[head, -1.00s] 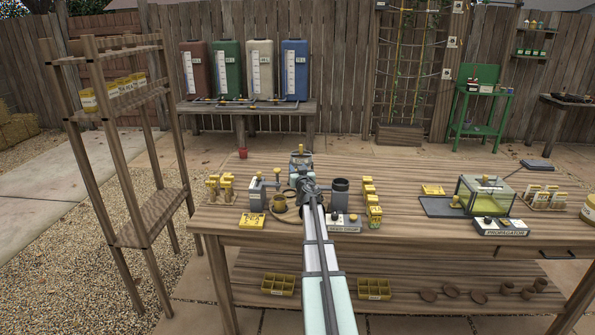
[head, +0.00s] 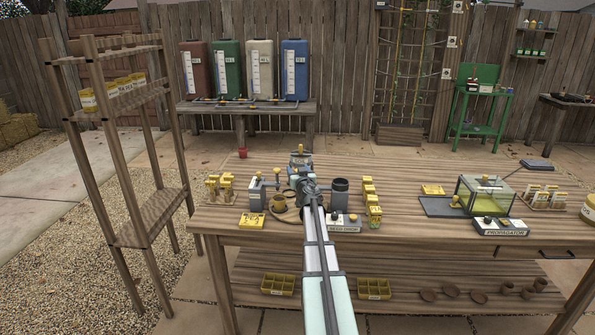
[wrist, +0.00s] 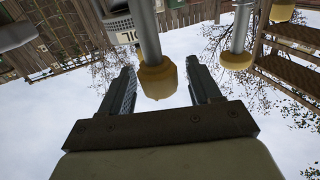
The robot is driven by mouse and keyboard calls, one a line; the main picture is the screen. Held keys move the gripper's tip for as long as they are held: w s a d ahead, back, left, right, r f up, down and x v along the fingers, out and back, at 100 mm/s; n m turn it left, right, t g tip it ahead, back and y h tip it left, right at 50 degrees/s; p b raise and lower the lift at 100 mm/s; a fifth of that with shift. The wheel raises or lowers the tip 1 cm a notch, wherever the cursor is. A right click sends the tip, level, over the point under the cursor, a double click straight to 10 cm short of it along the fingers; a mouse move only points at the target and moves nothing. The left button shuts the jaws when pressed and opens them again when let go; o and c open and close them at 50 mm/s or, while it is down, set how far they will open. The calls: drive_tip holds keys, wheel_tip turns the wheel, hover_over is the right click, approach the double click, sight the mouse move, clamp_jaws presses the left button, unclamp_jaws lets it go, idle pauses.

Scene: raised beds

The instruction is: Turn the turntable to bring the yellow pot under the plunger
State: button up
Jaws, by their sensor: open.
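The turntable (head: 291,217) is a brown disc on the bench, partly hidden by my arm. A yellow-ochre pot (head: 281,203) stands at its left side. A grey post-and-arm fixture (head: 257,186) stands just left of it; I take this for the plunger's stand, but the plunger's exact place over the disc is unclear. My gripper (wrist: 160,68) is open in the wrist view. A grey rod with a yellow knob (wrist: 158,80) shows between its fingers; I cannot tell whether they touch it. A second yellow-knobbed rod (wrist: 236,58) is to the right.
A dark cup on a white-fronted base (head: 341,190) stands right of my arm. A yellow tray (head: 251,220) and yellow holders (head: 220,187) are at the left.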

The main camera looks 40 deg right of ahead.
drive_tip(key=v, duration=1.2)
drive_tip(key=shift+s, duration=0.3)
drive_tip(key=shift+a, duration=0.2)
drive_tip(key=w+a+n+y, duration=0.3)
drive_tip(key=w+a, duration=0.8)
drive_tip(key=a, duration=0.3)
drive_tip(key=s+d+m+g+h, duration=0.7)
drive_tip(key=d+m+h, duration=0.1)
drive_tip(key=m+h, duration=0.15)
drive_tip(key=shift+n, duration=0.25)
drive_tip(key=x, duration=1.4)
drive_tip(key=shift+s, duration=0.1)
drive_tip(key=shift+c, duration=0.4)
